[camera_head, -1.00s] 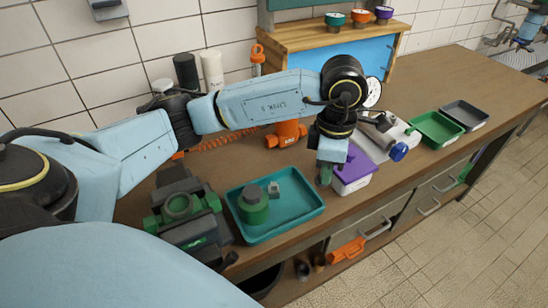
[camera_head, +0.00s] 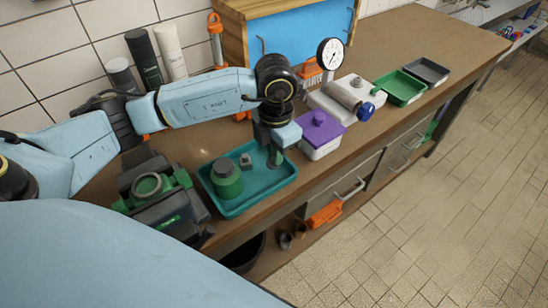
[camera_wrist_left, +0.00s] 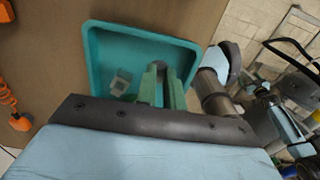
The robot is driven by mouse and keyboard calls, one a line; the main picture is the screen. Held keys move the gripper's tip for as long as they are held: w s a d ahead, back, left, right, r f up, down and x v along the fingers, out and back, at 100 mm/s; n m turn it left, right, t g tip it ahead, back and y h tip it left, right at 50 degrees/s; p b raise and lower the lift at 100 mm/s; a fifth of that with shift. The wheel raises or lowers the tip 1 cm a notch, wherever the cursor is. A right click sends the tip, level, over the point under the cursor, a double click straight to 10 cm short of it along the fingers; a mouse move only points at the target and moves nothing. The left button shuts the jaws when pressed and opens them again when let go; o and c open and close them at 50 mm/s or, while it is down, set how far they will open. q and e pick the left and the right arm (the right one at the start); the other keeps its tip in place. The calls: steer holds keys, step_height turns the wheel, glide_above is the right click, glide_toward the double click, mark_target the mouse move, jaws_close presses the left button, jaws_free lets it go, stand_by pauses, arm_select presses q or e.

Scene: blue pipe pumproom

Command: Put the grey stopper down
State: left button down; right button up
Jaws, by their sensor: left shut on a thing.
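My left gripper (camera_head: 274,157) points down over the right part of the teal tray (camera_head: 231,211), its tips low, inside the rim as seen. In the left wrist view its green fingers (camera_wrist_left: 162,84) are shut on the grey stopper (camera_wrist_left: 160,66), of which only a small grey part shows between them. Whether the stopper touches the tray floor cannot be told. A small grey block-like fitting (camera_head: 245,160) lies in the tray beside the gripper; it also shows in the wrist view (camera_wrist_left: 121,82). My right gripper is out of view.
A green jar with a grey top (camera_head: 227,180) stands in the tray's left part. A green and dark machine (camera_head: 150,185) is left of the tray. A purple-lidded box (camera_head: 320,128) stands close right of the gripper. Green (camera_head: 400,88) and grey (camera_head: 428,71) trays lie farther right.

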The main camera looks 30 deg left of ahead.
arm_select(q)
steer(key=shift+f, duration=1.45)
steer(key=shift+f, duration=0.1)
steer(key=c, duration=1.5)
jaws_free()
step_height(320, 180, up, 12)
steer(key=shift+r, duration=0.2)
